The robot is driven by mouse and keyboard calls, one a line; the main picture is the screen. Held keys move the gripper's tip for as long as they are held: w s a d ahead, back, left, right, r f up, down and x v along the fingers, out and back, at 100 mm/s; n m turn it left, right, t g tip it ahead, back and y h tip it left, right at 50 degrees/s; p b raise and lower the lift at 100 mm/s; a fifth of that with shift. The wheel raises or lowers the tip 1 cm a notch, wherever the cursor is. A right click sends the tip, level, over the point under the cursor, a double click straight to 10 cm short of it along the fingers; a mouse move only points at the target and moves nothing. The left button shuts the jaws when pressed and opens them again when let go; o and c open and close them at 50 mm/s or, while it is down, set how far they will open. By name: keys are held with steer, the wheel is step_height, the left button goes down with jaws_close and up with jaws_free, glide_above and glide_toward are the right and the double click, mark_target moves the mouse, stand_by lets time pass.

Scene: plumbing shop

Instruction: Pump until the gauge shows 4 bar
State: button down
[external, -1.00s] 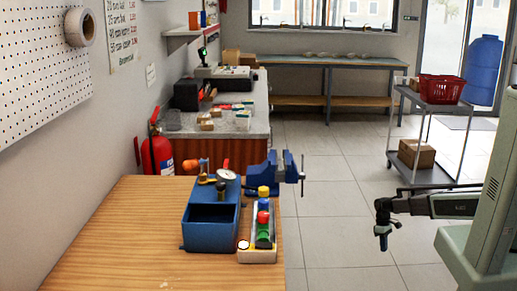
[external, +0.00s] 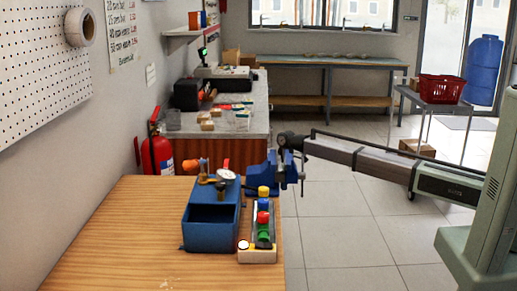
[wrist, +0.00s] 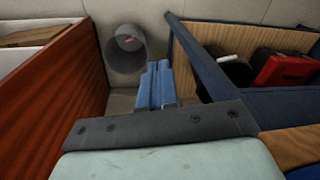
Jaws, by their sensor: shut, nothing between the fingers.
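The blue test pump (external: 209,226) stands on the wooden bench, an open tank at its front. Its round white gauge (external: 226,175) sits at the back; the needle is too small to read. An orange grip (external: 190,165) shows at the pump's back left, beside brass fittings (external: 205,178). My arm reaches in from the right, its wrist above and behind the blue vise, right of the pump. In the wrist view my gripper (wrist: 155,68) has blue fingers together, empty, pointing down towards the floor, apart from the pump.
The blue vise (external: 268,172) stands at the bench's back right corner. A strip with coloured knobs (external: 264,230) lies right of the pump. The bench's left front is clear. The wrist view shows a reddish wood panel (wrist: 60,90), a grey cylinder (wrist: 127,48) and a red case (wrist: 285,68).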

steer(key=s+a+r+n+y, duration=0.1)
steer(key=s+a+r+n, duration=0.3)
steer(key=s+a+r, duration=0.75)
steer(key=s+a+r+n, duration=0.3)
steer(key=s+a+r, duration=0.75)
steer(key=r, duration=0.55)
steer(key=s+a+r+n, duration=0.2)
steer(key=s+r, duration=0.3)
steer(key=s, duration=0.4)
steer(key=s+a+r+n+g+h, duration=0.1)
steer(key=s+r, duration=0.4)
steer(key=s, duration=0.5)
steer(key=s+a+r+n, duration=0.3)
steer(key=s+r+n, duration=0.2)
steer(key=s, duration=0.5)
steer(key=shift+s+a+r, duration=0.15)
steer(key=shift+a+r, duration=0.2)
steer(key=shift+r, duration=0.2)
steer(key=shift+x, duration=2.25)
steer(key=shift+d, duration=0.1)
steer(key=shift+s, duration=0.1)
